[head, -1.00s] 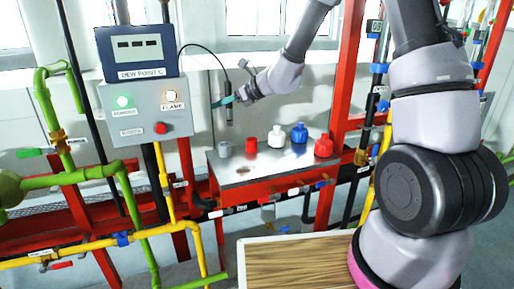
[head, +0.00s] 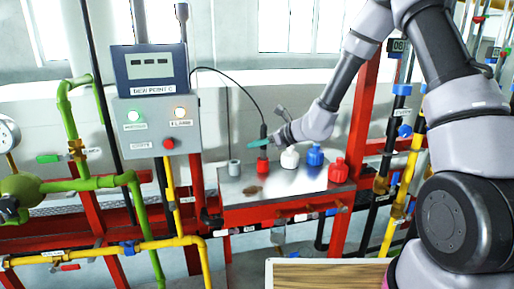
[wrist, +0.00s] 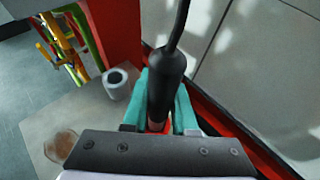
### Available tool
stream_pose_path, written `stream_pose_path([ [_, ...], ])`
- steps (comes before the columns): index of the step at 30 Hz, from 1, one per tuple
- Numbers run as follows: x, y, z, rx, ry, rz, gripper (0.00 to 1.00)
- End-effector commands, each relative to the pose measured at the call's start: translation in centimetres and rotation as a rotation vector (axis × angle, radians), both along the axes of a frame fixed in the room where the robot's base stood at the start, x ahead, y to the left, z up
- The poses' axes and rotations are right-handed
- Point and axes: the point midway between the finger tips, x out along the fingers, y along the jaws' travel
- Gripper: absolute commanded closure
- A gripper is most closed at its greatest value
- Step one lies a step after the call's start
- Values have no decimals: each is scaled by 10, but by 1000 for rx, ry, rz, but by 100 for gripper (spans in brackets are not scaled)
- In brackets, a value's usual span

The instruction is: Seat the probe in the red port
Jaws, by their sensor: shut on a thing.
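The probe (head: 263,132) is a dark upright cylinder with a black cable from its top. My gripper (head: 258,143) has teal fingers and is shut around the probe's lower part. The red port (head: 262,167) is a short red cylinder on the metal bench, directly below the probe. In the wrist view the probe (wrist: 168,75) stands between the teal fingers (wrist: 160,105), with some red showing beneath it. The probe's tip is hidden, so I cannot tell how far it sits in the port.
A grey port (head: 234,168) stands left of the red one. White (head: 290,157), blue (head: 315,156) and larger red (head: 338,171) bottle-like pieces stand to the right. The cable runs to the meter (head: 150,72) above a control box (head: 155,123). The bench front (head: 255,190) is clear.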

Motion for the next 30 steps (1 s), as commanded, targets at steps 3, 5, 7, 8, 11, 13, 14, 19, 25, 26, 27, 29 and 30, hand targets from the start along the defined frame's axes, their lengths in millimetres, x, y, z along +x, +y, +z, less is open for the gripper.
stream_pose_path([
  [3,0,0,-11,2,1,-1,100],
  [5,0,0,-11,1,0,-1,100],
  [7,0,0,-11,2,-1,-1,100],
  [8,0,0,-11,2,-1,-1,100],
  [11,0,0,-11,1,-1,-1,100],
  [13,0,0,-13,1,0,0,100],
  [14,0,0,-13,1,0,0,100],
  [19,0,0,-14,0,-2,0,44],
  [25,0,0,-14,1,-1,-1,44],
  [26,0,0,-13,1,-1,-1,44],
  [27,0,0,-12,1,-1,-1,44],
  [29,0,0,-9,1,-2,-2,44],
  [30,-1,-4,-8,0,-1,-2,44],
])
